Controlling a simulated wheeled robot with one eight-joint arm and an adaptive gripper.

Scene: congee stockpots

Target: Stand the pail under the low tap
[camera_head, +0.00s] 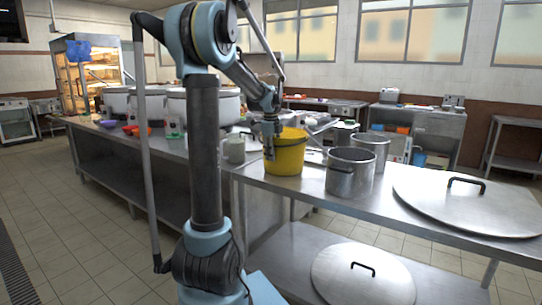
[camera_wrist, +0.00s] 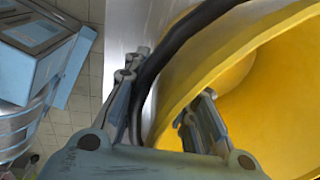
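The yellow pail (camera_head: 290,155) stands upright on the steel table, left of two metal pots. My gripper (camera_head: 269,148) points down at the pail's left rim. In the wrist view, my gripper (camera_wrist: 168,85) has one finger outside the pail (camera_wrist: 265,75) and one inside it. The fingers are apart, with the rim between them; I see no clear grip on the wall. A dark curved bar (camera_wrist: 185,40), perhaps the pail's handle, passes beside the outer finger. Large stockpots (camera_head: 115,102) stand on the left counter. I cannot make out the low tap; my arm covers part of that area.
Metal pots (camera_head: 350,174) stand close to the pail's right. A large lid (camera_head: 450,205) lies on the table at right, another (camera_head: 362,280) on the lower shelf. A pale jug (camera_head: 235,150) stands left of the pail. Bowls (camera_head: 130,129) sit on the counter. The left floor is clear.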

